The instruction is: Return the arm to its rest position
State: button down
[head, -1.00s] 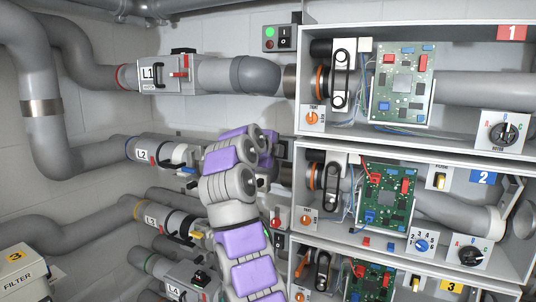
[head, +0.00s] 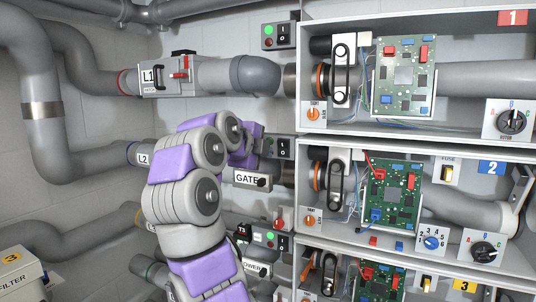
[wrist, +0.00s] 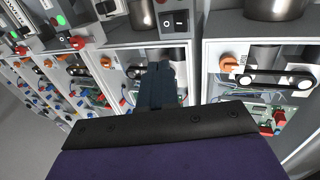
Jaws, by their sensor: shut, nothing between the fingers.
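My purple and grey arm (head: 184,190) rises from the bottom in the head view, bent with its end pointing away toward the wall, in front of the L2 and L3 pipes. Its purple end link (head: 243,150) is beside the GATE label (head: 251,178); the fingers are hidden there behind the arm. In the wrist view my gripper (wrist: 163,82) shows as dark fingers, shut and holding nothing, in front of the cabinets and switches.
Open cabinet shelves with circuit boards (head: 403,80) and dials fill the right side. The L1 valve (head: 168,75) and grey pipes (head: 47,140) run along the left wall. A filter box (head: 18,272) sits at lower left. Switch boxes (head: 281,36) line the cabinet edge.

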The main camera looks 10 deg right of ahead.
jog(key=s+d+f+n+g+y+b, duration=0.1)
jog(key=s+d+f+n+g+b, duration=0.15)
jog(key=s+f+n, duration=0.5)
jog(key=s+d+f+n+g+y+b, duration=0.1)
jog(key=s+d+f+n+g+b, duration=0.2)
jog(key=f, duration=0.7)
jog(key=s+d+f+n+g+y+b, duration=0.1)
jog(key=s+d+f+n+g+b, duration=0.15)
jog(key=f+n+b, duration=0.4)
jog(key=s+a+f+n+g+y+b, duration=0.1)
jog(key=s+a+f+n, duration=0.1)
jog(key=s+f, duration=0.9)
jog(key=s+a+f+n+g+y+b, duration=0.2)
jog(key=s+f+n, duration=0.1)
jog(key=s+f, duration=0.8)
jog(key=s+a+f+n+g+y+b, duration=0.1)
jog(key=s+a+f+n+g+y, duration=0.1)
jog(key=s+f, duration=0.9)
jog(key=shift+s+a+n+b, duration=0.3)
jog(key=shift+s+a+n, duration=0.25)
jog(key=shift+s, duration=0.25)
jog(key=shift+d, duration=0.2)
